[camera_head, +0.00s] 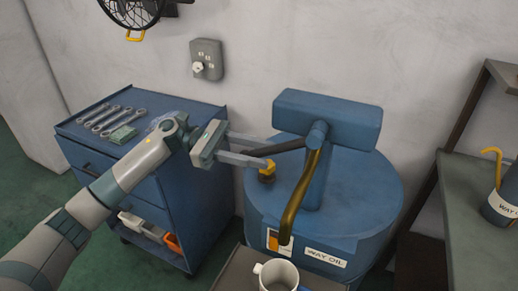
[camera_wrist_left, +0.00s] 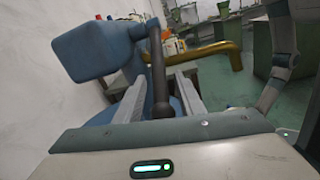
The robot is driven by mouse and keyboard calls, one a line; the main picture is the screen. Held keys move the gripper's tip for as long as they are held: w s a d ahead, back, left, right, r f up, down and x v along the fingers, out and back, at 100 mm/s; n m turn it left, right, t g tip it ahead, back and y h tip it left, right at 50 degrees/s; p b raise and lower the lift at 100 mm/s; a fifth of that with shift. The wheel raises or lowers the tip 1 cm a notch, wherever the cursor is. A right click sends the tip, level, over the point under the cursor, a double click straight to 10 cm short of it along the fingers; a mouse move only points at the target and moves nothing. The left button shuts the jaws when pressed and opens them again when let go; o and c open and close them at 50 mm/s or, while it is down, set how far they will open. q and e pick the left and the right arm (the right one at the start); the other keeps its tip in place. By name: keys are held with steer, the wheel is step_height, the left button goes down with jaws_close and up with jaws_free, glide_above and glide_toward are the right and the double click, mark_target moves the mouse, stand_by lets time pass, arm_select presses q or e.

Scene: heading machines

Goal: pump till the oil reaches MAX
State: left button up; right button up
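A blue drum labelled WAY OIL (camera_head: 375,190) carries a blue pump head (camera_head: 325,112) with a curved brass spout (camera_head: 300,200). The spout ends above a white mug (camera_head: 278,276); any oil level or MAX mark in it is not visible. A dark pump lever (camera_head: 285,147) reaches left from the pump. My left gripper (camera_head: 258,153) is open, its two fingers on either side of the lever. In the left wrist view the lever (camera_wrist_left: 158,65) stands between the fingers, with gaps showing. My right gripper is not in view.
A blue tool cabinet (camera_head: 200,190) with several wrenches on top stands left of the drum. A yellow cap (camera_head: 267,171) sits on the drum lid, just below the fingers. A grey shelf (camera_head: 465,215) with a second oil can (camera_head: 503,200) stands at right.

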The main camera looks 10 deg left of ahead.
arm_select(q)
steer(key=shift+d, duration=0.15)
jaws_close()
